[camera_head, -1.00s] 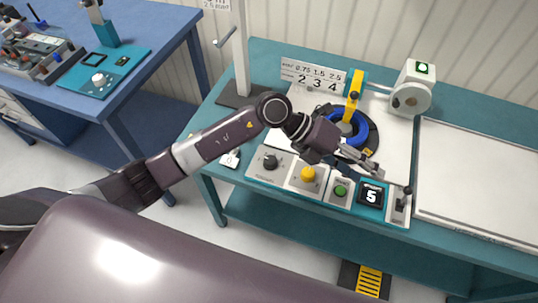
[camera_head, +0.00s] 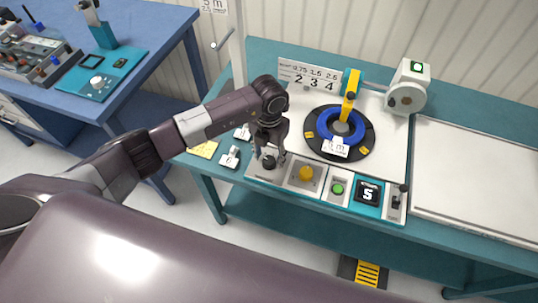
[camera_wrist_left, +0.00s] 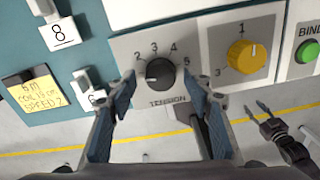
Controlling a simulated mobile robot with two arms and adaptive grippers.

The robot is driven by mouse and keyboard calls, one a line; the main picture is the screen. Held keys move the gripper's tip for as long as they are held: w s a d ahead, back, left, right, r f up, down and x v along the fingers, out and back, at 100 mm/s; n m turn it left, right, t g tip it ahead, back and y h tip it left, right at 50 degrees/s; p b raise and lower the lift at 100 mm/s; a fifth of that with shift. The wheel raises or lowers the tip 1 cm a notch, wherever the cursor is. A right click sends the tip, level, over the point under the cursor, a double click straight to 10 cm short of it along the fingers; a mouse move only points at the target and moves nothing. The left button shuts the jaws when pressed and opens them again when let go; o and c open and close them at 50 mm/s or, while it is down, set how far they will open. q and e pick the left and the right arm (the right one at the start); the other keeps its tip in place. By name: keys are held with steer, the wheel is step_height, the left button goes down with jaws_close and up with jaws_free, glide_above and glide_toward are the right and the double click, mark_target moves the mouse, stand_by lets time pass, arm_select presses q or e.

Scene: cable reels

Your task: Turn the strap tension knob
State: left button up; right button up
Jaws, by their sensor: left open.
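The black strap tension knob (camera_wrist_left: 160,73) sits on a grey plate marked "TENSION", with the numbers 2 to 5 showing around it. In the head view the knob (camera_head: 269,162) is at the left end of the control panel. My left gripper (camera_head: 268,155) points down over it. In the left wrist view my left gripper (camera_wrist_left: 159,90) is open, with one finger on each side of the knob and a gap to it. The knob's exact pointer direction is unclear. My right gripper (camera_wrist_left: 280,125) shows small at the lower right of that view, beyond the panel's front.
Right of the knob are a yellow selector (camera_head: 306,173), a green button (camera_head: 338,188), a display reading 5 (camera_head: 368,193) and a lever (camera_head: 396,198). A blue cable coil (camera_head: 341,127) lies behind. Number tags (camera_head: 230,157) and a yellow note (camera_head: 203,149) lie to the left.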

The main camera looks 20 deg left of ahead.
arm_select(q)
steer(key=shift+f, duration=0.6)
arm_select(e)
steer(key=shift+r, duration=0.1)
arm_select(q)
steer(key=shift+c, duration=0.2)
steer(key=c, duration=1.1)
arm_select(e)
steer(key=shift+a, duration=0.3)
